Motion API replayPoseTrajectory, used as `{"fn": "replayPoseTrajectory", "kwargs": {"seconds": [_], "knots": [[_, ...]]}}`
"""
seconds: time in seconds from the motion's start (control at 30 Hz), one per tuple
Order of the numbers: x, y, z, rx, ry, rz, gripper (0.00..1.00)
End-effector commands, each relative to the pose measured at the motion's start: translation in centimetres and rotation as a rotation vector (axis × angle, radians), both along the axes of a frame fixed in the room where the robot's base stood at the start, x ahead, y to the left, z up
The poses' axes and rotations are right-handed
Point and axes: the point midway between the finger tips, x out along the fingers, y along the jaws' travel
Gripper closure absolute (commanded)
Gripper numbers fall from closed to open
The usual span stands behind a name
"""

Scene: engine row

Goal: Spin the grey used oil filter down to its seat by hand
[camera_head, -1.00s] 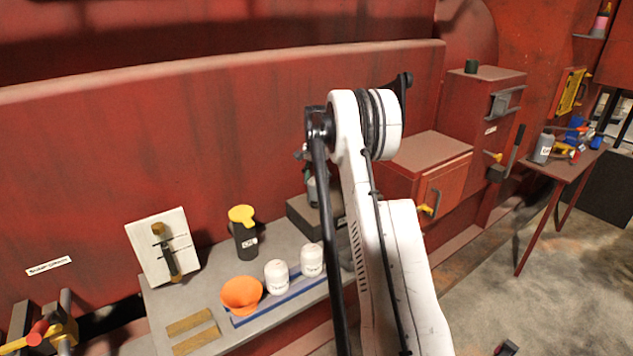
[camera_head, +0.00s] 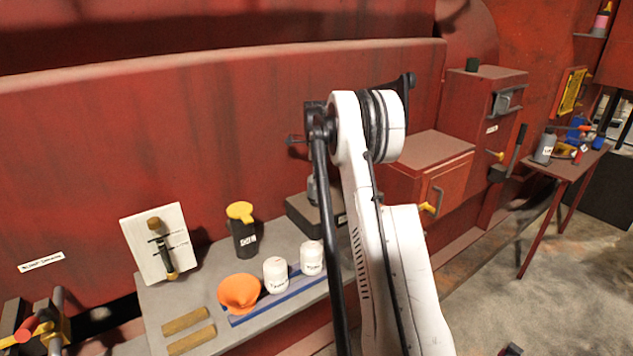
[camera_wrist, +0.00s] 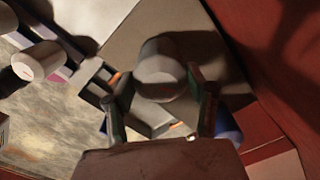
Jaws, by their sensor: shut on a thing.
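The grey oil filter (camera_wrist: 165,62) is in the upper middle of the wrist view, a rounded can between my two fingers. My gripper (camera_wrist: 160,84) is shut on it, one finger on each side. Its lower part and whatever it meets below are hidden, so I cannot tell its gap to a seat. In the head view my white arm hides most of this spot. A grey shape (camera_head: 312,188) partly shows left of the arm, above a dark grey block (camera_head: 303,215).
Red cabinets (camera_head: 430,168) and a side table (camera_head: 565,165) stand to the right.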

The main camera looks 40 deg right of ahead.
Motion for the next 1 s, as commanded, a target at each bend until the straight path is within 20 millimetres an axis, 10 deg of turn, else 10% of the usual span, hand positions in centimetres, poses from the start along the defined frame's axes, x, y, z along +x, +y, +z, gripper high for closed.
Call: {"fn": "replayPoseTrajectory", "kwargs": {"seconds": [0.4,0.87,0.9,1.0], "knots": [[0.01,0.0,-0.12,0.0,0.0,-0.425,0.86],[0.01,0.0,-0.04,0.0,0.0,-0.46,0.86],[0.01,0.0,-0.04,0.0,0.0,-0.46,0.44],[0.01,0.0,-0.04,0.0,0.0,-0.459,0.31]]}}
